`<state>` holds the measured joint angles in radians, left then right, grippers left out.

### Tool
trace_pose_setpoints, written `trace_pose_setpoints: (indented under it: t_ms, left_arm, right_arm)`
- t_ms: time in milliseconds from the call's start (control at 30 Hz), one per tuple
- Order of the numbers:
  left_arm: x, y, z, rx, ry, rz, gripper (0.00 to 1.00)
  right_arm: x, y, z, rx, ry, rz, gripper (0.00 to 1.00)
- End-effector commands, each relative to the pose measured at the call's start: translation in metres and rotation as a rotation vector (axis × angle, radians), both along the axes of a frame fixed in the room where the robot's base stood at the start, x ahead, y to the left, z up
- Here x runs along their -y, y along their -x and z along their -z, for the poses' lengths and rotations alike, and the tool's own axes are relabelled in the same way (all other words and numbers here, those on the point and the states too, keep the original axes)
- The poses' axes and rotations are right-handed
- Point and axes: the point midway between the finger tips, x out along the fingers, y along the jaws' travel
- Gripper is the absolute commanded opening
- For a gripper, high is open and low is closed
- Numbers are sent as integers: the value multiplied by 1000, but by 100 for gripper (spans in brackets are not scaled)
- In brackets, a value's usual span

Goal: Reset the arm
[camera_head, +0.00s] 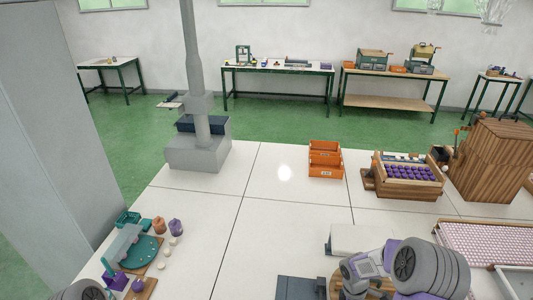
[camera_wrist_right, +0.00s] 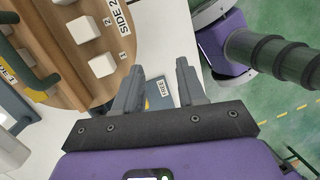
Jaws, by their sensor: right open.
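My right gripper (camera_wrist_right: 159,68) shows in the right wrist view with its two dark fingers apart and nothing between them. A round wooden tray (camera_wrist_right: 62,65) with white blocks (camera_wrist_right: 102,64) and a "SIDE 2" label lies to the left of the fingers. A blue-grey piece with a "SIDE" label (camera_wrist_right: 160,92) shows behind the gap between the fingers. In the head view my purple and grey right arm comes in at the bottom right, partly over a wooden round edge (camera_head: 335,286); its fingertips cannot be made out there. My left gripper is out of view.
On the white table (camera_head: 275,225) stand an orange bin (camera_head: 325,161), a wooden tray of purple pieces (camera_head: 408,175), a wooden cabinet (camera_head: 495,160) and a grey post (camera_head: 199,155). A teal fixture (camera_head: 136,249) stands at left. The table's middle is clear.

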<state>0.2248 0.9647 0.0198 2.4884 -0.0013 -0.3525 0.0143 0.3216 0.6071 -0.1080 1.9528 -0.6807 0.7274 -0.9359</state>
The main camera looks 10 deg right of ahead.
Motion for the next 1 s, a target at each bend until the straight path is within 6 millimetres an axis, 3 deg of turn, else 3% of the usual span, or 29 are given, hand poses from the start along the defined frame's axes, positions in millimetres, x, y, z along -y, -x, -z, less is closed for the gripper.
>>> trace_pose_setpoints:
  t_ms: [167, 233, 400, 500, 667, 700, 800, 1000]
  left_arm:
    - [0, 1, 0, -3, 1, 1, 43]
    - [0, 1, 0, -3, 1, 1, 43]
    - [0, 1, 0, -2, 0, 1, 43]
    - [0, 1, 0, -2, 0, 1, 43]
    - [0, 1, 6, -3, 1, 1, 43]
    - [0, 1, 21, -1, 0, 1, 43]
    - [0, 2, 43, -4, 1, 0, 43]
    - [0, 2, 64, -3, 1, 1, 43]
  right_arm:
    - [-71, 10, 38, 49, -127, 204, 40]
    - [-110, 19, 54, 61, -190, 341, 40]
    - [-199, 53, 84, 53, -296, 787, 40]
    - [-232, 75, 92, 35, -301, 1044, 40]
    - [-257, 108, 105, 25, -253, 1387, 40]
    - [-255, 103, 120, 32, -259, 1377, 40]
    - [-254, 102, 141, 34, -260, 1373, 40]
    - [-254, 101, 163, 35, -261, 1371, 40]
